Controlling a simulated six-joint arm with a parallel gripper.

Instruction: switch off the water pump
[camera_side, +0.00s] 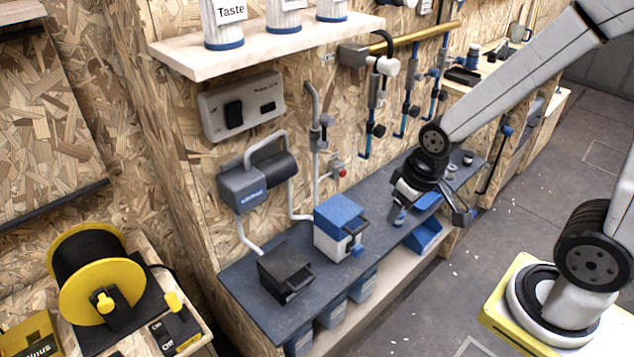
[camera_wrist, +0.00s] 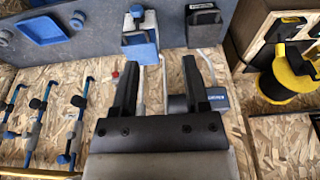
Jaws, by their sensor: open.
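A grey-blue pump-like unit (camera_side: 242,187) with a carrying handle and grey pipes is mounted on the chipboard wall in the side view. Part of it shows behind a finger in the wrist view (camera_wrist: 217,99). Above it, a grey wall box (camera_side: 241,106) carries a large dark rocker and a smaller dark button; its print is too small to read. I cannot tell the rocker's setting. My gripper (camera_side: 432,208) is open and empty over the right part of the dark shelf, apart from the unit and the wall box. Its spread fingers show in the wrist view (camera_wrist: 170,18).
A blue-and-white box (camera_side: 340,228) and a dark box (camera_side: 285,270) stand on the dark shelf (camera_side: 238,277). A white upper shelf (camera_side: 180,60) juts out above the wall box. A yellow reel (camera_side: 95,285) and an On/Off switch (camera_side: 175,332) are at lower left. Taps hang at right.

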